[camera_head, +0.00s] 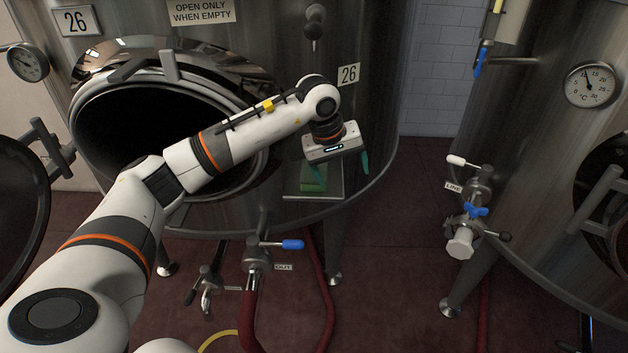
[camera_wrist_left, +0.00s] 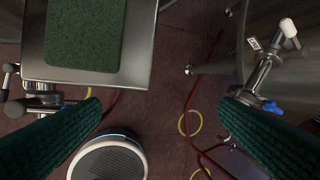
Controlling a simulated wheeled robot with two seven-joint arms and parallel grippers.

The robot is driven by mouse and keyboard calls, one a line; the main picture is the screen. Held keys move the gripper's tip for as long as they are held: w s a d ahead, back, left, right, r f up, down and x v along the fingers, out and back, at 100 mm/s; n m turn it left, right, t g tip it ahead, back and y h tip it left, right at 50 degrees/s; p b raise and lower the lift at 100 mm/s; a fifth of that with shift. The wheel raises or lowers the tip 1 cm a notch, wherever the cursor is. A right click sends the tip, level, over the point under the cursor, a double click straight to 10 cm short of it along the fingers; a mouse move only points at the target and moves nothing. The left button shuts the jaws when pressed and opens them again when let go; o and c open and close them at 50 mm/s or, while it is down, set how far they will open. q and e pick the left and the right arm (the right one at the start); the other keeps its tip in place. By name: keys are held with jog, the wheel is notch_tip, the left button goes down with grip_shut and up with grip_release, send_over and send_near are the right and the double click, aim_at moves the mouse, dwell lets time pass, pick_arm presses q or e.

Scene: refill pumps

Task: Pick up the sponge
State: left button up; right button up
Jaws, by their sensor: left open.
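The sponge is a green block (camera_head: 313,179) lying flat on a small metal shelf (camera_head: 332,186) on the front of tank 26. In the left wrist view the sponge (camera_wrist_left: 84,35) is at the upper left on the shelf (camera_wrist_left: 140,45), cut off by the top edge. My left gripper (camera_head: 338,168) is open and empty, with its green ribbed fingers wide apart. It is by the shelf, its gap to the right of the sponge. In the left wrist view the gap between the fingertips (camera_wrist_left: 160,105) shows floor, with the sponge outside it. My right gripper is not in view.
The open round hatch (camera_head: 165,125) of the tank is left of the shelf. A valve with a blue handle (camera_head: 290,244) and red hose (camera_head: 250,310) is below. Another valve (camera_head: 470,210) sticks out from the right tank. Free space lies between the tanks.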

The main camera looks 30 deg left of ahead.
pick_arm(q)
jog(key=a+r+m+y, duration=0.2)
jog(key=a+r+y, duration=0.2)
jog(key=a, duration=0.3)
send_over(312, 176)
notch_tip(312, 176, down, 4)
jog(key=shift+f, duration=0.2)
jog(key=shift+w+p+x, duration=0.15)
jog(key=shift+p+x, duration=0.05)
jog(key=shift+x, duration=1.3)
jog(key=shift+w+p+x, duration=0.1)
jog(key=shift+p+x, duration=0.1)
jog(key=shift+x, duration=1.35)
jog(key=shift+d, duration=0.15)
jog(key=shift+f+t, duration=0.15)
jog(key=shift+t, duration=0.15)
jog(key=shift+c, duration=0.6)
jog(key=c, duration=0.9)
